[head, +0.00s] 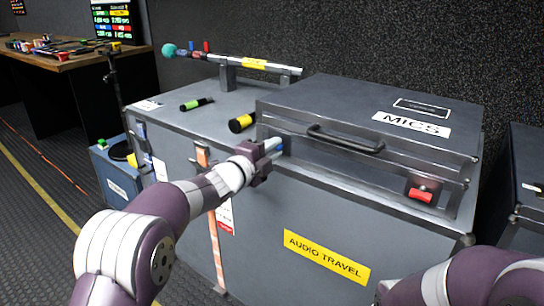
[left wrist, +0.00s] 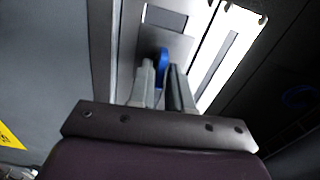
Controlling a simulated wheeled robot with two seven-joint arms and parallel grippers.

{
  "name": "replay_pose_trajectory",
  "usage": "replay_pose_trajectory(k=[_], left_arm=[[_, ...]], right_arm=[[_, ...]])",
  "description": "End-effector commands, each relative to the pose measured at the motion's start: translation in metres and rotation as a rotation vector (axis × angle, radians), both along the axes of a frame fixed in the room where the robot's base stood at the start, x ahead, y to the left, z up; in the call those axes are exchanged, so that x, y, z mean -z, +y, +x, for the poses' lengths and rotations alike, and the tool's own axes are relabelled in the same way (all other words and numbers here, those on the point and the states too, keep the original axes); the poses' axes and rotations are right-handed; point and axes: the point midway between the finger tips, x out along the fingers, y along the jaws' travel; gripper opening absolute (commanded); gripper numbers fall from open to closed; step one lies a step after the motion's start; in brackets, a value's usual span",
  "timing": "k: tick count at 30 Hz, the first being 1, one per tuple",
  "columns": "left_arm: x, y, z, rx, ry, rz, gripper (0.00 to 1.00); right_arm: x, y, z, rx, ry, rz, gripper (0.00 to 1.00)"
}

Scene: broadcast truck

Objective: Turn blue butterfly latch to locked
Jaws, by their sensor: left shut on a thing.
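The blue butterfly latch (left wrist: 163,60) is on the front of the grey MICS case (head: 350,100), at its left end. In the left wrist view its blue wing stands up between the two grey fingers of my left gripper (left wrist: 160,82). In the head view my left gripper (head: 276,148) reaches the case front from the left and is shut on the latch, with a bit of blue (head: 280,148) showing at the fingertips. The fingers hide much of the latch. Only a part of my right arm shows at the lower right, and its gripper is out of frame.
The MICS case sits on a larger grey trunk (head: 265,235) with a yellow AUDIO TRAVEL label (head: 327,257). A black handle (head: 345,140) and a red latch (head: 421,194) are on the case front. Microphones (head: 242,122) lie on the trunk top to the left.

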Motion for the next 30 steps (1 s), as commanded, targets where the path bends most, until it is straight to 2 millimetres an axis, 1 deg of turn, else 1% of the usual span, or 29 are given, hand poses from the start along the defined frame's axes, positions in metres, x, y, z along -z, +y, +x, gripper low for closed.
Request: replay_pose_trajectory(k=[1, 6, 22, 23, 24, 30], left_arm=[[0.0041, -0.0001, -0.0001, 0.0, -0.008, 0.016, 0.0], [0.0037, 0.0, 0.0, 0.0, -0.033, 0.053, 0.0], [0.003, -0.0001, -0.0001, 0.0, -0.045, 0.07, 0.0], [0.003, -0.0001, -0.0001, 0.0, -0.045, 0.07, 0.25], [0.0028, -0.0001, -0.0001, 0.0, -0.045, 0.07, 0.34], [0.0017, 0.0, 0.0, 0.0, -0.046, 0.069, 0.34]], right_arm=[[0.0045, 0.0, 0.0, 0.0, 0.0, 0.0, 0.34], [0.0083, 0.0, 0.0, 0.0, 0.0, 0.0, 0.34], [0.0093, 0.0, 0.0, 0.0, 0.0, 0.0, 0.34], [0.0093, 0.0, 0.0, 0.0, 0.0, 0.0, 0.34], [0.0093, 0.0, 0.0, 0.0, 0.0, 0.0, 0.34], [0.0092, 0.0, 0.0, 0.0, 0.0, 0.0, 0.34]])
